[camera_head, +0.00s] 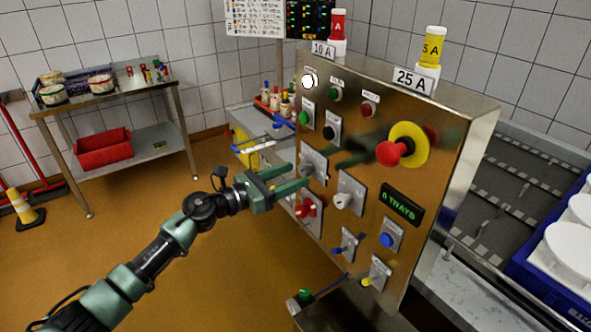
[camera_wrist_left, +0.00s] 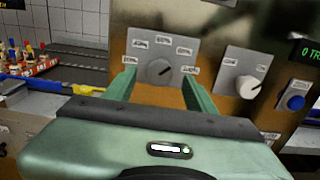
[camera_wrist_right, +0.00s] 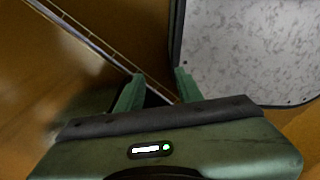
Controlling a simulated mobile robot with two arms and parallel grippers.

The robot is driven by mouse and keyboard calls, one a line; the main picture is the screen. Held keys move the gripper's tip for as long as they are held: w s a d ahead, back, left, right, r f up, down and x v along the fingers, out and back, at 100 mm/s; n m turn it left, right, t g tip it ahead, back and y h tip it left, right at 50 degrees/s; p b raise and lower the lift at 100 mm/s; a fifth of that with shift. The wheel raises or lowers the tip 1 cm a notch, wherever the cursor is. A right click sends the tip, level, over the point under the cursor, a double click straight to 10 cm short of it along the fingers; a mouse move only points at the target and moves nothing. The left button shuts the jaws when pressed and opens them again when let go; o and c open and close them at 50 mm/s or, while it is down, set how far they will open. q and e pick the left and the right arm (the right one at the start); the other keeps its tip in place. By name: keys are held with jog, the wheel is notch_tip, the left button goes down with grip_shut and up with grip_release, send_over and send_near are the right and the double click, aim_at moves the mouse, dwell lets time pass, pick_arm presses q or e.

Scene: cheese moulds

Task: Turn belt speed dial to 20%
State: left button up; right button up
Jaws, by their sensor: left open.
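The belt speed dial (camera_wrist_left: 159,71) is a dark grey knob on a light plate with percent labels around it, on the brass control panel (camera_head: 440,125). In the head view its plate (camera_head: 316,163) is partly behind my left gripper (camera_head: 303,177). My left gripper (camera_wrist_left: 160,84) is open, its fingers on either side of the dial in the left wrist view. I cannot tell whether they touch it. The dial's ridge is tilted, and its exact setting is hard to read. My right gripper (camera_wrist_right: 160,76) is open and empty, away from the dial.
A white selector knob (camera_head: 343,200) sits right of the dial and a red knob (camera_head: 305,208) below it. A red emergency button (camera_head: 390,153) sticks out at the upper right. A blue button (camera_head: 387,240) is lower. A steel trolley (camera_head: 150,98) stands behind at left.

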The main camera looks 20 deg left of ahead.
pick_arm(q)
jog(key=shift+x, duration=0.75)
jog(key=shift+w, duration=0.1)
jog(key=shift+c, duration=1.4)
jog(key=shift+f, duration=0.1)
grip_shut()
pick_arm(e)
jog(key=shift+w+a+r, duration=0.25)
jog(key=shift+w+a, duration=0.05)
jog(key=shift+a, duration=0.4)
